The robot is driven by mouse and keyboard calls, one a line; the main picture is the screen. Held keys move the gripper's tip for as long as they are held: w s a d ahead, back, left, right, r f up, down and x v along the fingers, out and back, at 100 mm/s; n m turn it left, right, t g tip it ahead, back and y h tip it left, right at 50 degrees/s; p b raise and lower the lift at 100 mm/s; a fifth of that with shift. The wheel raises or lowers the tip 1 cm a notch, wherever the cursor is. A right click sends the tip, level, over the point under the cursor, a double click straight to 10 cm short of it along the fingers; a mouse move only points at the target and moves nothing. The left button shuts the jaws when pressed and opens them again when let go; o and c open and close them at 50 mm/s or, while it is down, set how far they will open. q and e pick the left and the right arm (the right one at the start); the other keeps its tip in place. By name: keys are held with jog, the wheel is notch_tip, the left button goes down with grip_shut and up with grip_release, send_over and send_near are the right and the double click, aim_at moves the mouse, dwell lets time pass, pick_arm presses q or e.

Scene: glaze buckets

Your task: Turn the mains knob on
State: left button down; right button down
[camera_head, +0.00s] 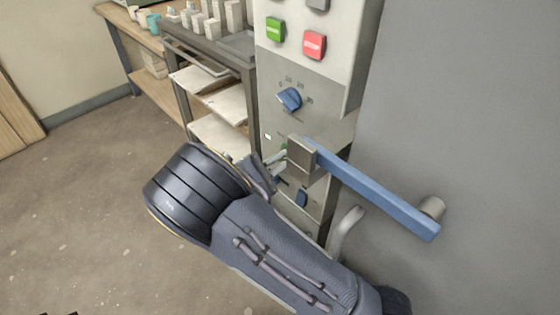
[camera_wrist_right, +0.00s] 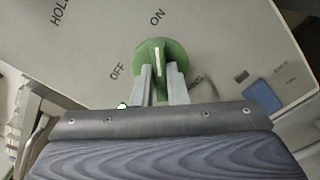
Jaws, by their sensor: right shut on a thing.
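The mains knob (camera_wrist_right: 158,50) is a round green knob with a raised grip and a white line, on the grey panel (camera_wrist_right: 90,50) in the right wrist view. Its white line points up toward the ON mark, with OFF to the lower left. My right gripper (camera_wrist_right: 160,82) is shut on the knob's grip, one finger on each side. In the head view the right gripper (camera_head: 277,160) is against the lower panel, and the knob is mostly hidden behind it and the blue handle's end. My left gripper is not in view.
A long blue door handle (camera_head: 375,188) juts out just right of my right gripper. Above are a blue dial (camera_head: 290,98), a green button (camera_head: 274,29) and a red button (camera_head: 314,44). A shelf rack (camera_head: 176,90) stands left; open floor (camera_head: 75,190) lies beyond.

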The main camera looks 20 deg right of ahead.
jog(key=shift+f, duration=0.15)
jog(key=c, duration=1.4)
grip_release()
jog(key=shift+c, duration=0.2)
jog(key=shift+a, duration=0.1)
jog(key=v, duration=0.7)
jog(key=shift+s+a, duration=0.15)
jog(key=shift+a, duration=0.2)
